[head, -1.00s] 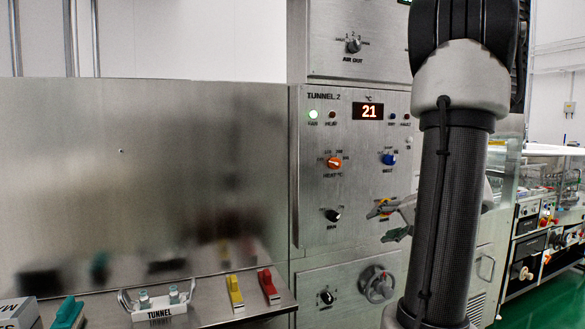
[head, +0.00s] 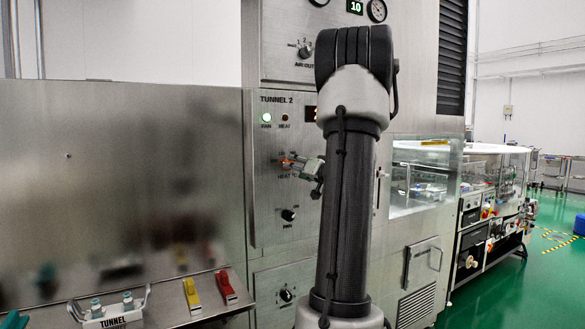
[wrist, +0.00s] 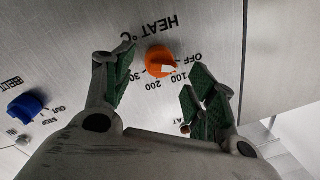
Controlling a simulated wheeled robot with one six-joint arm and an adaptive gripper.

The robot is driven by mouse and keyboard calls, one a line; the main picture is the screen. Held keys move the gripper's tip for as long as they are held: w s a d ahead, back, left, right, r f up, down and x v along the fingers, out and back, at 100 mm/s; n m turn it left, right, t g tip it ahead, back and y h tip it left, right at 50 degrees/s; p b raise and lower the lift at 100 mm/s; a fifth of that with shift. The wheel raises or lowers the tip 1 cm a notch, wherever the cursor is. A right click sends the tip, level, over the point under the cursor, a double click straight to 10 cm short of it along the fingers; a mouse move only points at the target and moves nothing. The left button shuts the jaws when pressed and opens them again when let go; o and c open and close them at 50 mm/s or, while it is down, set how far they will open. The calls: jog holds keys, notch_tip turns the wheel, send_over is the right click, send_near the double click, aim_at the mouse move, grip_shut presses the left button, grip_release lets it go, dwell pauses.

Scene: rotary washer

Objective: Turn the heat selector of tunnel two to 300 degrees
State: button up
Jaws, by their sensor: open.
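The orange heat selector (wrist: 159,60) is on the steel tunnel two panel (head: 268,235), under the HEAT °C label in the wrist view. Its white pointer mark faces the OFF and 100 side of the scale; the exact setting is hard to read. The 200 mark shows, and the 300 mark is partly covered by a finger. My gripper (wrist: 153,74) is open, with one green-padded finger on each side of the selector and no clear contact.
A blue knob (wrist: 27,106) sits beside the selector in the wrist view. A black fan knob (head: 289,215) is below my gripper. My arm covers much of the panel and its display. Yellow (head: 192,295) and red (head: 226,287) handles stand on the lower-left ledge.

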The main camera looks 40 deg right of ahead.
jog(key=shift+w+d, duration=0.15)
jog(key=shift+w, duration=0.7)
jog(key=shift+w+d, duration=0.15)
jog(key=shift+w, duration=0.65)
jog(key=c, duration=1)
jog(key=shift+m, duration=0.3)
jog(key=m+h, duration=0.1)
jog(key=m, duration=0.8)
jog(key=m+h, duration=0.1)
jog(key=m, duration=1.8)
jog(key=shift+a+f+h, duration=0.2)
jog(key=shift+a+h, duration=0.05)
jog(key=shift+h, duration=0.15)
